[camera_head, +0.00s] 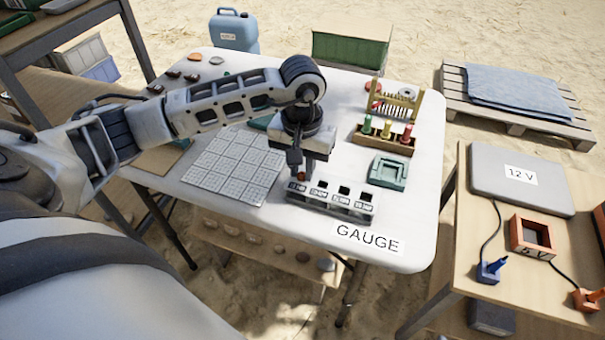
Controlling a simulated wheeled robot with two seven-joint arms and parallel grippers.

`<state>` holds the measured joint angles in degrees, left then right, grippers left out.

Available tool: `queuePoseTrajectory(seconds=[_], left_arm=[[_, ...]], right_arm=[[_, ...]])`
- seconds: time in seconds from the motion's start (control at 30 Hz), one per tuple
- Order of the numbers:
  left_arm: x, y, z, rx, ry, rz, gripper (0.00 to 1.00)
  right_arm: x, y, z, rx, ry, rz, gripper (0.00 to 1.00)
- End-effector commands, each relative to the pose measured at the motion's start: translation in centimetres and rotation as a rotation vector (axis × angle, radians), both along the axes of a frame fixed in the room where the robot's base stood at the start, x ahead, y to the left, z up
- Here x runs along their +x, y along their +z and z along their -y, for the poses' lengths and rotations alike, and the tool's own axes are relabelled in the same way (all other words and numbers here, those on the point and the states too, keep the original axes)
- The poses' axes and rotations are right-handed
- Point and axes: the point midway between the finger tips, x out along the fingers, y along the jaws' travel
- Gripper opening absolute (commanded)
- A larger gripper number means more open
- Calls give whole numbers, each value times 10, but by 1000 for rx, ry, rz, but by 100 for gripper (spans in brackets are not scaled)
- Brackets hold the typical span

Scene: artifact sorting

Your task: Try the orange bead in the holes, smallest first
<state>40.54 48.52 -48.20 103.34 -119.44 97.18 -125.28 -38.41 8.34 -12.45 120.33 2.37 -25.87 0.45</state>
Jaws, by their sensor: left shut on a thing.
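My left gripper (297,168) points down over the left end of the grey gauge block (333,207), which lies at the table's front. It is shut on the small orange bead (301,176), of which only a little shows between the fingers. The bead is at or just above the leftmost hole; I cannot tell whether it touches the block. Several dark square holes run along the block's top, with small labels on its front too small to read. A "GAUGE" label (367,239) lies in front of the block. My right gripper is not in view.
A grid sheet (232,166) lies left of the block. A teal square holder (388,171) and a wooden rack (384,139) with coloured bottles stand to the right. A side table at right holds a grey "12 V" case (521,179). The white table's right front is clear.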

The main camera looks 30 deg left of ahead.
Motion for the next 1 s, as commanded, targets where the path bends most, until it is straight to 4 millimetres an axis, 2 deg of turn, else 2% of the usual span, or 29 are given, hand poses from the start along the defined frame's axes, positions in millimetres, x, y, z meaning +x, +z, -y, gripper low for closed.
queuePoseTrajectory(seconds=[0.07,1.0], left_arm=[[0,2,0,0,0,0,5],[0,48,0,0,0,0,5]], right_arm=[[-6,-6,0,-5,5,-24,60],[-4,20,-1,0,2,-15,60]])
